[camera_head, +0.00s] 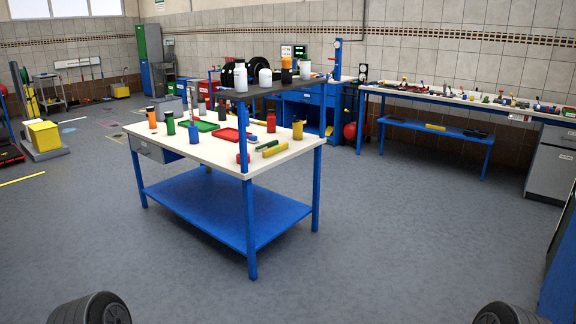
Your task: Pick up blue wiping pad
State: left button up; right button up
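I cannot make out a blue wiping pad in the head view. The white-topped workbench (160,140) with blue legs stands in the middle of the room, some way ahead of me. A small blue object (194,133) stands on its near part, but it looks like an upright container rather than a pad. The other small items on the bench are too small to name surely. Neither of my grippers shows. Two dark rounded parts at the bottom left and bottom right corners show no fingers.
A green tray (199,126) and a red tray (228,134) lie on the workbench among bottles. A raised shelf holds white bottles (240,78). A long tool bench (465,98) runs along the right wall. A yellow bin (44,136) stands left. The floor ahead is clear.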

aim_at(253, 139)
jog(key=i+j+u, duration=0.1)
jog(key=i+u, duration=0.15)
jog(key=i, duration=2.45)
